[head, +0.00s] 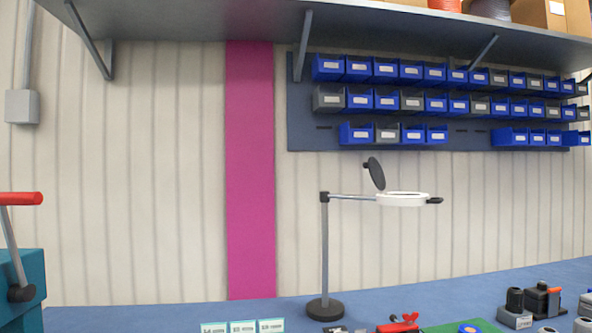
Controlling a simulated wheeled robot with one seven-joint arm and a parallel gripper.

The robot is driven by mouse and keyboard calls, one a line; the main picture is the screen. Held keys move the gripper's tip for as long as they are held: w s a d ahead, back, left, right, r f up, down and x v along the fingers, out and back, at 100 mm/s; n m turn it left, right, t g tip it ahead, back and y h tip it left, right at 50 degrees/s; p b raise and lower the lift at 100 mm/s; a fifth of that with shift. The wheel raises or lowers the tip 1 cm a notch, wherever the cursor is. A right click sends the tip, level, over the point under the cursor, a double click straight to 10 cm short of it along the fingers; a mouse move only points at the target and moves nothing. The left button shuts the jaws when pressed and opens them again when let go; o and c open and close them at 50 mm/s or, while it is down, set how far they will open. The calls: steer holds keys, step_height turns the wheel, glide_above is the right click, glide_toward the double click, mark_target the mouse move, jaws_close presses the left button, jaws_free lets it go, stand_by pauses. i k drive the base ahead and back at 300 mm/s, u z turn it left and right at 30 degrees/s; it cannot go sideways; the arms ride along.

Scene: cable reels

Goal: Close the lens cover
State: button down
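A magnifier lamp stands on the blue bench, with a round dark base (325,309) and a grey upright post. A horizontal arm leads right from the post to a white ring-shaped lens head (403,199) with a short dark handle on its right. The round dark lens cover (376,174) is open. It stands tilted up steeply at the left edge of the lens head, with a small tab at its upper left. My gripper is not in view.
A blue bench top (180,315) carries small tools, labelled cards (243,327) and black devices (535,300). A teal machine with a red-handled lever (18,199) stands at left. A shelf (200,22) and blue bins (420,100) hang above. Space around the lamp head looks clear.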

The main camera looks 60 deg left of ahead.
mark_target(376, 173)
steer(key=u, duration=1.8)
steer(key=i, duration=1.05)
steer(key=z, duration=0.05)
